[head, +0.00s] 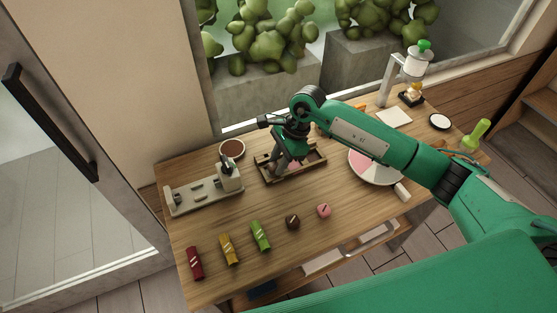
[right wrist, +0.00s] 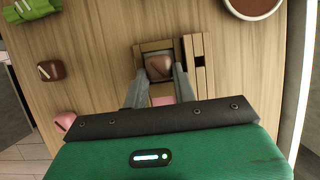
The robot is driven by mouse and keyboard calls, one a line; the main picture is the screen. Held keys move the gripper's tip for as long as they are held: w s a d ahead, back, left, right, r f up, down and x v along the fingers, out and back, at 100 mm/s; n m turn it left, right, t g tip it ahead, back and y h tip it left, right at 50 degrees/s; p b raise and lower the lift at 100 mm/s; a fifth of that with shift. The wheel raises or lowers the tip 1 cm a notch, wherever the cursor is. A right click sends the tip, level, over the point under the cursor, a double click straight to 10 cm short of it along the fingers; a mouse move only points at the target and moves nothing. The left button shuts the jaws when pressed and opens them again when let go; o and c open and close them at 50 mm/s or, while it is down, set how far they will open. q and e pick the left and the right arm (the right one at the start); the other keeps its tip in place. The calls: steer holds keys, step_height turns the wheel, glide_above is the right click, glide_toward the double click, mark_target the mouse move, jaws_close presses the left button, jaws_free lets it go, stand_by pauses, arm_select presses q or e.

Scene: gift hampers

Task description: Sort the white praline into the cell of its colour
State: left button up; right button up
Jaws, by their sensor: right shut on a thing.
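The wooden tray (head: 313,168) with cells stands near the middle of the table. It also shows in the right wrist view (right wrist: 188,60). My right gripper (head: 281,166) points down over the tray's left end. In the right wrist view its fingers (right wrist: 160,72) are shut on a praline (right wrist: 159,66), which looks taupe in the shade; I take it for the white praline. It sits within the outline of the end cell; I cannot tell whether it touches the floor. A pink-floored cell (right wrist: 163,100) lies beside it. My left gripper is not in view.
A brown praline (head: 292,222) and a pink praline (head: 324,211) lie in front of the tray. Red (head: 194,263), yellow (head: 229,249) and green (head: 260,236) wrapped pieces lie front left. A brown bowl (head: 232,149) and grey stand (head: 203,193) are left; a round dish (head: 375,170) is right.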

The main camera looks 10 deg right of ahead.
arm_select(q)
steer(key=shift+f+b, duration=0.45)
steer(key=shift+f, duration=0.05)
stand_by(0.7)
arm_select(e)
steer(key=o, duration=0.9)
steer(key=shift+o, duration=0.2)
steer(key=shift+r, duration=0.1)
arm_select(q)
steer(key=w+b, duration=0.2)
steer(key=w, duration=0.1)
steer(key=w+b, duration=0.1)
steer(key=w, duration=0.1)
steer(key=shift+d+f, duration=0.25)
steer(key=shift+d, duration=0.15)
arm_select(e)
steer(key=s+v, duration=0.1)
steer(key=v, duration=1.2)
steer(key=shift+w+r, duration=0.4)
